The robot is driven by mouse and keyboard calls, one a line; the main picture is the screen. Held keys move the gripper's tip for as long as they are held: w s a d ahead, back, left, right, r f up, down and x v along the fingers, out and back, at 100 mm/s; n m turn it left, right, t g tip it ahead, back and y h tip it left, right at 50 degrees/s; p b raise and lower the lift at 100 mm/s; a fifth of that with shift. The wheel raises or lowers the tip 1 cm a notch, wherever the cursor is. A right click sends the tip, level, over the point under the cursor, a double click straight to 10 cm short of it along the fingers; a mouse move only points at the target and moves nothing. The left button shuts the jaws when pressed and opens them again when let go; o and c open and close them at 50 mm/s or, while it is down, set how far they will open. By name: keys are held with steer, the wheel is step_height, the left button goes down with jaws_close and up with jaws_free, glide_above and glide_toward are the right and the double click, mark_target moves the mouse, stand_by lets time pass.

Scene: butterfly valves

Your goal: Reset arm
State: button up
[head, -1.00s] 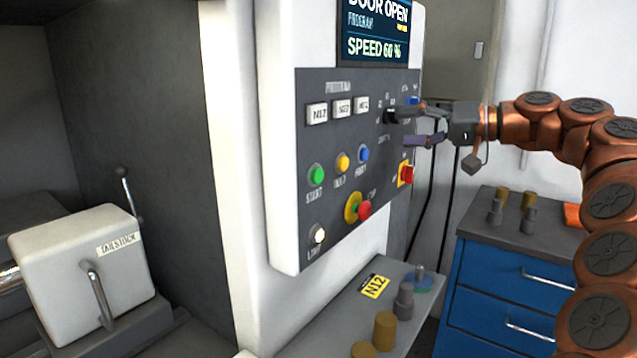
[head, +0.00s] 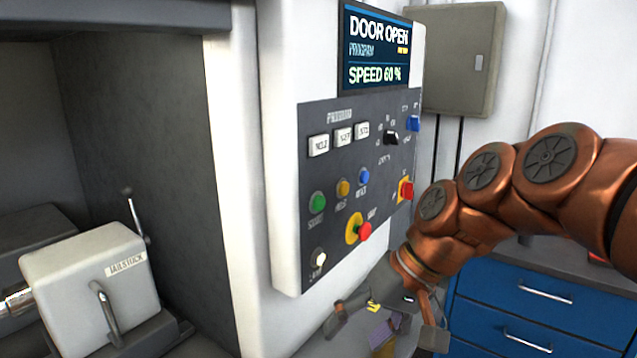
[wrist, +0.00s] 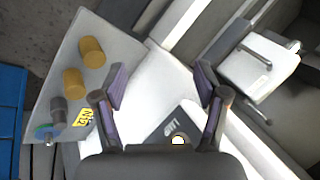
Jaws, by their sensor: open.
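My gripper (head: 362,330) is low in the head view, below the control panel (head: 350,190) and in front of the small shelf. Its fingers are spread and empty. In the wrist view my gripper (wrist: 160,90) also shows open, with nothing between the fingers but the white machine front. My copper-coloured arm reaches in from the right and bends downward to it. The black speed knob (head: 391,137) on the panel is clear of the gripper. The screen (head: 376,48) reads DOOR OPEN and SPEED 60 %.
The shelf (wrist: 115,48) holds brass cylinders (wrist: 91,52), a grey stepped part (wrist: 58,108) and a yellow N12 label (wrist: 82,121). A blue drawer cabinet (head: 520,305) stands at right. The white tailstock (head: 90,280) sits in the open machine bay at left.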

steer(key=s+d+f+m+g+h+p, duration=0.1)
steer(key=s+d+f+h, duration=0.2)
steer(key=s+d+f, duration=0.3)
steer(key=s+d+f+m+g+h+p, duration=0.1)
steer(key=s+d+f+h, duration=0.2)
steer(key=s, duration=0.9)
steer(key=d+f, duration=0.3)
steer(key=shift+s+d+p, duration=0.2)
steer(key=shift+d+p, duration=0.1)
